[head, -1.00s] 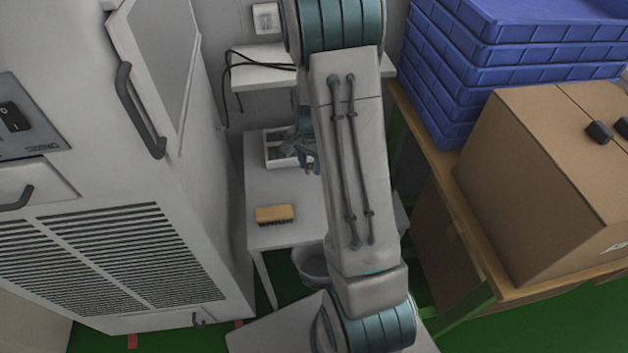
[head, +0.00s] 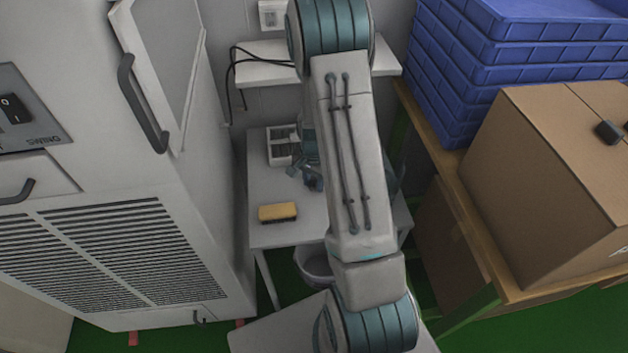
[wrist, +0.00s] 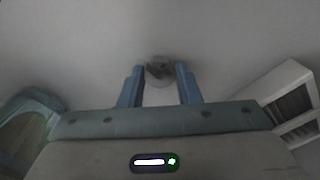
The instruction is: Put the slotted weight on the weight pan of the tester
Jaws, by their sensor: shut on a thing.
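My gripper (wrist: 160,85) is shut on a small grey piece (wrist: 158,68), which I take to be the slotted weight. It shows between the blue fingertips in the wrist view, dim and partly hidden, so its slot cannot be made out. In the head view my gripper (head: 312,180) is over the white table (head: 262,180), just in front of the compartment tray, and my arm hides part of it. The weight cannot be made out there. I cannot identify the tester or its weight pan in either view.
A white compartment tray (head: 274,158) stands at the table's back; it also shows in the wrist view (wrist: 290,80). A yellow brush (head: 277,212) lies near the front left. A white cabinet (head: 150,230) stands left, a cardboard box (head: 540,190) and blue crates (head: 540,55) right.

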